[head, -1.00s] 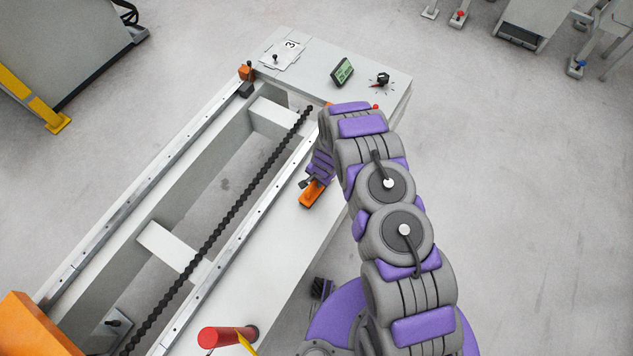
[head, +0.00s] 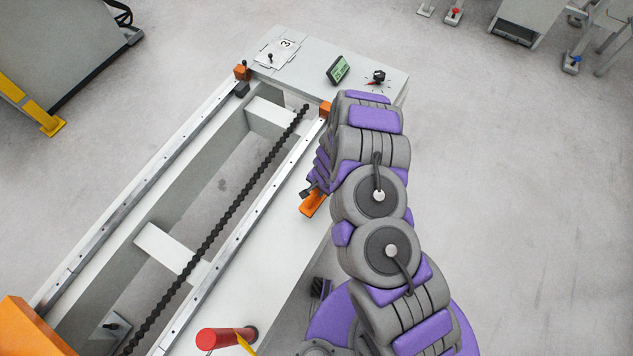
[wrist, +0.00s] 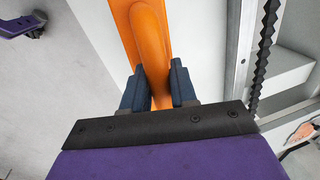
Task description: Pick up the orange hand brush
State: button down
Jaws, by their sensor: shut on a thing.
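The orange hand brush (head: 313,203) shows in the head view at the right side of the gantry's light grey top, partly hidden by my arm. In the wrist view its orange handle (wrist: 152,45) runs down between the two dark blue fingers of my gripper (wrist: 160,88). The fingers are shut on the handle, one on each side. In the head view my gripper (head: 306,192) is mostly hidden behind my arm. The brush's bristles are not visible. I cannot tell whether the brush touches the surface below it.
A red cylinder (head: 222,338) and a yellow item (head: 245,340) are at the lower part of the top. A green display (head: 338,70) and a black knob (head: 377,77) sit at the far end. A dark screw (head: 225,215) runs along the open channel to the left.

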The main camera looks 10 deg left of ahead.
jog(key=s+d+r, duration=0.1)
jog(key=s+d, duration=0.3)
jog(key=s, duration=0.5)
jog(key=shift+s+d, duration=0.15)
jog(key=shift+d, duration=0.15)
jog(key=c, duration=1.4)
grip_release()
jog(key=shift+c, duration=0.2)
jog(key=c, duration=0.4)
